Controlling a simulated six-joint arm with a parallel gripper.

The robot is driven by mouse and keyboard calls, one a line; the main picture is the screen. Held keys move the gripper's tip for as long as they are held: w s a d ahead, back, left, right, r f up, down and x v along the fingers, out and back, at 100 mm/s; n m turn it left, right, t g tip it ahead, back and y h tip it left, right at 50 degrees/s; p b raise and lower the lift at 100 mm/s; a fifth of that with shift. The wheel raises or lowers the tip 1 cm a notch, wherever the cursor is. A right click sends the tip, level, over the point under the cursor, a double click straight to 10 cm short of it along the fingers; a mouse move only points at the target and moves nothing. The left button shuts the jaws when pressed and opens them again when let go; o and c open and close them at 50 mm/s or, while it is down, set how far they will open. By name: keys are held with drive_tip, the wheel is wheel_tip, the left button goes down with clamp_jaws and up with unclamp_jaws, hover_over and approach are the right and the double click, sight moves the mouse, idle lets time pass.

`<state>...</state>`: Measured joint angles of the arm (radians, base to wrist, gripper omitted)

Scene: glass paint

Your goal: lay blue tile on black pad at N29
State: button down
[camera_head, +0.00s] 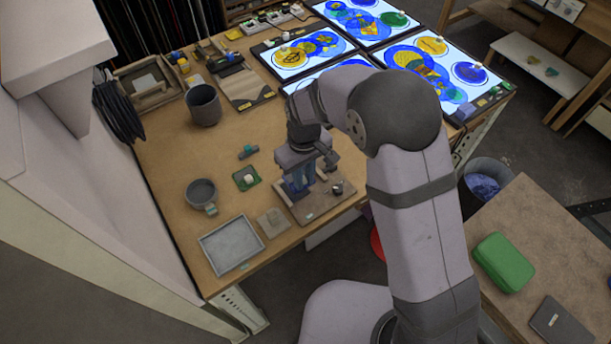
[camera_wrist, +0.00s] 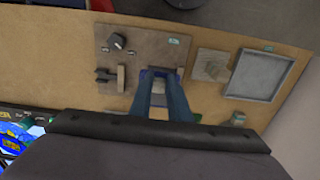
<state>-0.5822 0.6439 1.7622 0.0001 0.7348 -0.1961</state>
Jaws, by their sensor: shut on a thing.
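My gripper (camera_head: 299,188) is low over a brown fixture board (camera_head: 322,205) at the workbench's right front edge. I cannot make out the black pad or a mark N29 in either view.
Lit panels (camera_head: 432,62) with blue and yellow discs stand at the back right. A grey tray (camera_head: 231,246), a small square plate (camera_head: 273,222), a green dish (camera_head: 246,179), a grey bowl (camera_head: 201,193) and a dark cup (camera_head: 204,105) stand left of my gripper. Bare wood lies between them.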

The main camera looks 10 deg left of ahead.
drive_tip(key=shift+w+a, duration=0.2)
drive_tip(key=shift+w, duration=0.15)
drive_tip(key=shift+f, duration=0.2)
drive_tip(key=shift+f+b, duration=1.95)
drive_tip(key=shift+f, duration=0.25)
drive_tip(key=shift+f, duration=0.6)
idle(1.0)
drive_tip(key=c, duration=1.6)
unclamp_jaws()
drive_tip(key=shift+r, duration=0.1)
drive_tip(key=shift+r+b, duration=1.15)
drive_tip(key=shift+r, duration=2.45)
